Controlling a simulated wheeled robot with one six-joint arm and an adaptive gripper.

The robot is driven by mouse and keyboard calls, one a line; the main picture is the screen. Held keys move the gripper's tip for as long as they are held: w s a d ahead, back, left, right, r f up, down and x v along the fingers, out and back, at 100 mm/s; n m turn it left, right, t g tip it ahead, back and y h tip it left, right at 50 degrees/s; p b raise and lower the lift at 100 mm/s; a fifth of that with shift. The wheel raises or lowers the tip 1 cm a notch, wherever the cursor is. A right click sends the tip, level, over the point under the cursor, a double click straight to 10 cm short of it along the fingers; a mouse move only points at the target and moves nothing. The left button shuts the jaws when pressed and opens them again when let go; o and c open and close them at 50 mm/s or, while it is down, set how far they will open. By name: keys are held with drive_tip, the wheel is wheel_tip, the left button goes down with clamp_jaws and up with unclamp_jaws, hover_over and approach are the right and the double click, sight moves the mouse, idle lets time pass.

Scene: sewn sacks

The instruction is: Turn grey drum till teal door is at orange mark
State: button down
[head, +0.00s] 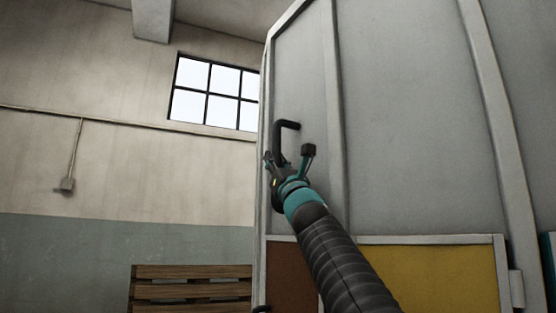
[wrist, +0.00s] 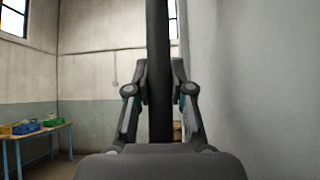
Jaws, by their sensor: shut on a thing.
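The grey drum (head: 410,110) fills the right half of the head view, with pale upright ribs and flat faces. Its grey side is also at the right of the wrist view (wrist: 250,90). A black bar handle (head: 278,132) stands out from the drum's left part. My gripper (head: 272,168) is shut on the handle's upright bar. In the wrist view the bar (wrist: 157,50) runs upright between my fingers. Low on the drum are a brown panel (head: 291,275) and a yellow panel (head: 440,272). A teal strip (head: 550,262) shows at the right edge, mostly cut off. I see no orange mark.
Wooden slats (head: 190,289) stand low, left of the drum. A wall with a window (head: 207,92) is behind. In the wrist view, a blue-legged table (wrist: 38,132) with coloured bins (wrist: 27,127) stands far left. Open room lies between table and drum.

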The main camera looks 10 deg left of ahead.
drive_tip(key=shift+s+r, duration=0.1)
drive_tip(key=shift+s, duration=0.15)
drive_tip(key=c, duration=1.1)
unclamp_jaws()
drive_tip(key=shift+s+r, duration=0.1)
drive_tip(key=shift+s, duration=0.1)
drive_tip(key=shift+c, duration=0.2)
drive_tip(key=shift+o, duration=0.6)
drive_tip(key=shift+s+a+r+y, duration=0.1)
drive_tip(key=shift+s+y, duration=0.05)
drive_tip(key=shift+y, duration=0.15)
drive_tip(key=shift+d, duration=0.4)
drive_tip(key=v, duration=1.1)
drive_tip(key=shift+s+f, duration=0.25)
